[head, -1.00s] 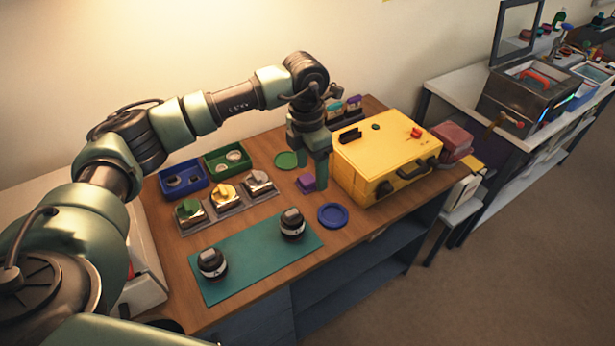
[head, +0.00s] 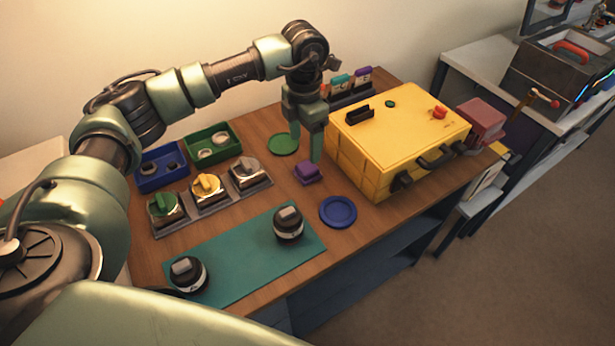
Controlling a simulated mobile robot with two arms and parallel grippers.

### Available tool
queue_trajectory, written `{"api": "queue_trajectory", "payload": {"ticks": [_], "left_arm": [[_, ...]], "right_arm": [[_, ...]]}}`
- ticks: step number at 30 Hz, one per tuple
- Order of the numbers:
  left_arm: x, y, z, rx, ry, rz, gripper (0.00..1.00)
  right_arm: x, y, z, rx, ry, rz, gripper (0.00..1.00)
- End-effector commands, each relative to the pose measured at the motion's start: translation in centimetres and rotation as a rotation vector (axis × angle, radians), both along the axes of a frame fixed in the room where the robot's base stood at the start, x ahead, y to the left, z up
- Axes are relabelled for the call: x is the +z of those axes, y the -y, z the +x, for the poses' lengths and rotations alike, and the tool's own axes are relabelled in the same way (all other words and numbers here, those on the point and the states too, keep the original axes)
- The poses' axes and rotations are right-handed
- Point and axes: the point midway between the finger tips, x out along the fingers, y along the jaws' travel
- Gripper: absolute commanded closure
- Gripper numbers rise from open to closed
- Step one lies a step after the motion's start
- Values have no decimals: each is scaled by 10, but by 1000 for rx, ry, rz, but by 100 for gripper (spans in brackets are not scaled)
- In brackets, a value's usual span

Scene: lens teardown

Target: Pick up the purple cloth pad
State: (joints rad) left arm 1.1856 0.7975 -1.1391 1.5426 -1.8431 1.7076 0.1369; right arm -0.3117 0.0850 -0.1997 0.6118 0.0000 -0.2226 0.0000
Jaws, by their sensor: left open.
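The purple cloth pad (head: 307,173) lies on the wooden table, between the green disc and the blue dish, left of the yellow case. My left gripper (head: 309,150) points down just above and behind the pad. Its jaws are open, with one finger showing long on the right side near the pad. Whether the fingers touch the pad I cannot tell. My right gripper is not in view.
The yellow case (head: 400,140) stands close on the right of the gripper. A green disc (head: 283,144) and a blue dish (head: 338,211) lie near. A teal mat (head: 240,262) holds two black lens parts. Blue (head: 160,182) and green (head: 222,157) bins stand at the back left.

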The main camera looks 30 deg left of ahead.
Motion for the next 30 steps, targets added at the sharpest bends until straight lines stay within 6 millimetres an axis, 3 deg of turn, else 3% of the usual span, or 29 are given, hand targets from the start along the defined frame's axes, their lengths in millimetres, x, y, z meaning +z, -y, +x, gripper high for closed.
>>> {"api": "queue_trajectory", "payload": {"ticks": [2,8,21,29,30], "left_arm": [[-11,0,0,0,0,0,31],[-28,0,-1,0,-3,-1,31],[-83,1,1,0,-1,0,31],[-87,1,1,-1,0,0,31],[-87,1,1,-1,1,-1,42]], "right_arm": [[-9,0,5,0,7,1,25],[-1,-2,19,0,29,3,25],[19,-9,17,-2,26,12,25],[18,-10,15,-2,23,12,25],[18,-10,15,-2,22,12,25]]}}
